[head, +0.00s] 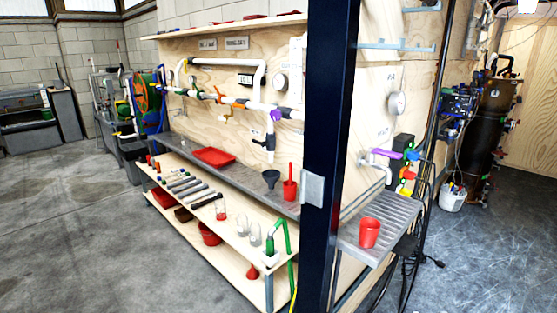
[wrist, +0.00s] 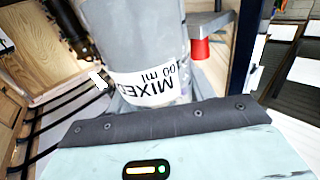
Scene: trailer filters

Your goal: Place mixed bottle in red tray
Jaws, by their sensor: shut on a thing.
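The mixed bottle (wrist: 135,40) fills the upper middle of the wrist view. It is greyish and clear, with a white label reading "MIXED" and "100 ml" upside down. My gripper (wrist: 155,118) shows below it as a dark padded edge on a pale body and is shut on the bottle. The bottle's far end is cut off by the frame. The red tray (head: 214,157) lies flat on the long grey shelf in the head view and looks empty. Neither my gripper nor the bottle shows in the head view.
A dark post (head: 330,120) stands between the long shelf (head: 245,178) and a small grated shelf (head: 385,215) with a red cup (head: 369,232). A dark funnel (head: 271,179) and red cylinder (head: 290,188) stand right of the tray. Pipes (head: 225,64) run above. Floor at left is clear.

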